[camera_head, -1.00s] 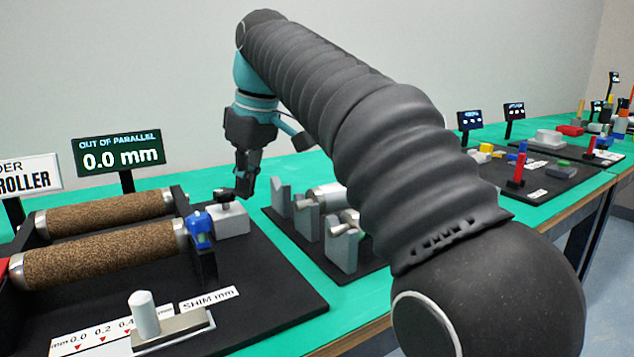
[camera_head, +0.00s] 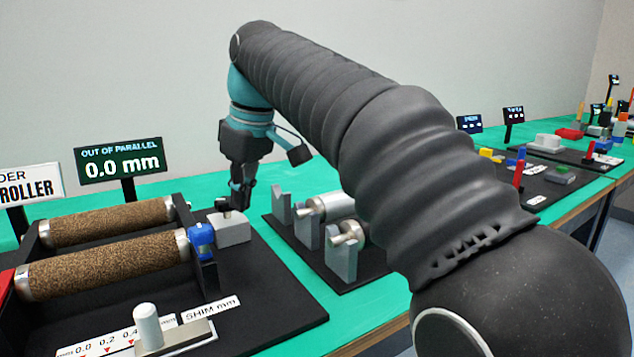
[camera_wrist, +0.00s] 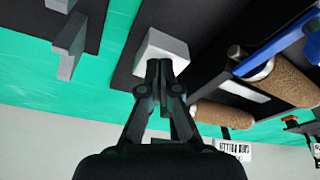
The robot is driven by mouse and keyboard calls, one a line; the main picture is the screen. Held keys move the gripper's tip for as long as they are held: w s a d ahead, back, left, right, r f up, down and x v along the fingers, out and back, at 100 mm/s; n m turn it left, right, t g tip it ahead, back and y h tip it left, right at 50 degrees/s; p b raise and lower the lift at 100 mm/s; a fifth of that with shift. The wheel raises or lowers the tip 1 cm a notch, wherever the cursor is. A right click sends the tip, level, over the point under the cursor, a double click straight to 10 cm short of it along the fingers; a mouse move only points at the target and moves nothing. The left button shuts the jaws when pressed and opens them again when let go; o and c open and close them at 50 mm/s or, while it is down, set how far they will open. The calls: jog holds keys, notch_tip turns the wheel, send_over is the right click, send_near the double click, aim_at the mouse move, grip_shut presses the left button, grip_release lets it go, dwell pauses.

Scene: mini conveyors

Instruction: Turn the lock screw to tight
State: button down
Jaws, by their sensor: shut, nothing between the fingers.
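The lock screw (camera_head: 224,205) shows as a small black knob on top of a light grey block (camera_head: 234,231), beside the right end of the front cork roller. My gripper (camera_head: 239,207) points down with its fingers shut and empty. Its tips are at the block's top, close to the right of the knob; I cannot tell whether they touch it. In the wrist view the shut fingertips (camera_wrist: 162,66) lie over the grey block (camera_wrist: 158,42) and the knob is hidden. The display (camera_head: 119,161) reads "OUT OF PARALLEL 0.0 mm".
A blue part (camera_head: 201,238) sits left of the block at the end of the front cork roller (camera_head: 110,264). A shim scale with a grey slider (camera_head: 148,325) lies in front. Grey stands holding metal rollers (camera_head: 342,255) stand close on the right, under my arm.

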jog(key=shift+s+a+p, duration=0.4)
jog(key=shift+s+p, duration=0.1)
jog(key=shift+p, duration=0.25)
dwell(0.4)
jog(key=shift+s, duration=0.1)
jog(key=shift+s+d, duration=0.2)
jog(key=a+v, duration=0.1)
jog(key=v, duration=0.4)
jog(key=shift+w+r+p, duration=0.3)
jog(key=shift+r+p, duration=0.15)
jog(key=shift+r, duration=0.1)
jog(key=shift+d, duration=0.15)
